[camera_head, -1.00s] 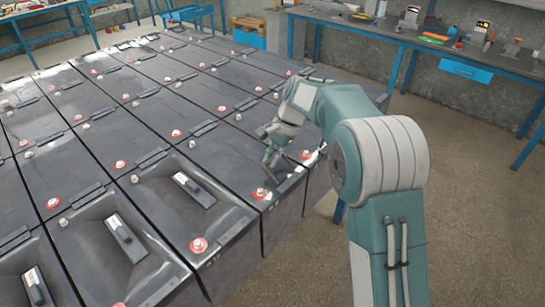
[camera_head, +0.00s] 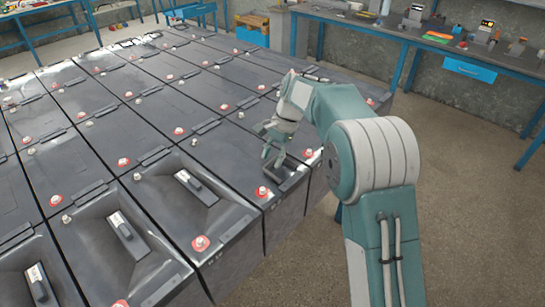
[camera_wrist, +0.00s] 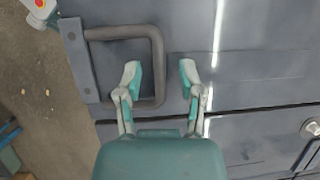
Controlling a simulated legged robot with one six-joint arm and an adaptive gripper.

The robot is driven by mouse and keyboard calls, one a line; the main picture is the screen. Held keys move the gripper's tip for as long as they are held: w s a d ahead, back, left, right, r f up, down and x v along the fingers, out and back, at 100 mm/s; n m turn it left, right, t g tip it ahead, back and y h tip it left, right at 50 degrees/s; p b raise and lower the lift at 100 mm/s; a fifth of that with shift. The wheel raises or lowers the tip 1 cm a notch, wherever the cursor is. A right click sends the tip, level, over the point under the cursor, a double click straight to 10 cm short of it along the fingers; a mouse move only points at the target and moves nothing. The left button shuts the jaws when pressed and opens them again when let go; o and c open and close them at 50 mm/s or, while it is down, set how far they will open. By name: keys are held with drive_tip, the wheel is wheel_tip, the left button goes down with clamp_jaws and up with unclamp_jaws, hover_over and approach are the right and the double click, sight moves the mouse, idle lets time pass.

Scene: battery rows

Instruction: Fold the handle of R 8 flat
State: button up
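A dark U-shaped handle (camera_wrist: 157,65) shows in the wrist view, joined to a hinge plate (camera_wrist: 80,60) at the edge of a dark grey battery lid. It extends over the lid, and I cannot tell whether it lies fully flat. My gripper (camera_wrist: 160,75) is open and empty. Its left finger appears inside the handle's loop and its right finger beyond the far bar; the height gap is unclear. No R 8 label is readable.
Batteries stand in tight rows with red-ringed terminals (camera_head: 262,191) rising from their tops. Nearer batteries have recessed tops with black grips (camera_head: 195,188). Open floor (camera_head: 470,200) lies to the right. A workbench (camera_head: 400,30) with tools stands behind.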

drive_tip(key=v, duration=1.1)
drive_tip(key=shift+r, duration=0.35)
drive_tip(key=shift+w, duration=0.15)
